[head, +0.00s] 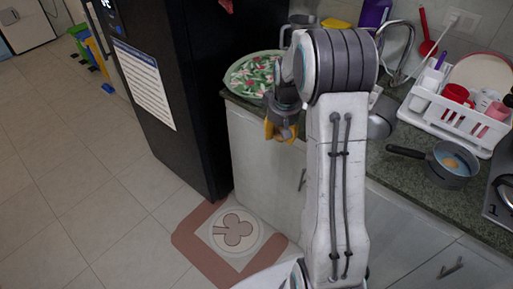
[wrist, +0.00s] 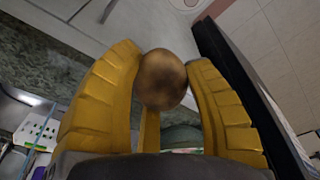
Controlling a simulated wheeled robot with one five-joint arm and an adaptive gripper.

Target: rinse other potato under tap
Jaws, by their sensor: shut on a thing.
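In the head view my gripper (head: 281,132) hangs in front of the counter's cabinet doors, left of my arm column. The curved metal tap (head: 408,48) stands at the back of the counter, to the right of my arm and apart from the potato. The sink is mostly hidden behind my arm. I cannot tell whether water runs.
A white dish rack (head: 447,113) with cups and a grey pan (head: 449,170) stand on the counter at the right. A patterned round tray (head: 252,76) lies at the counter's left end, beside the black fridge (head: 178,100).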

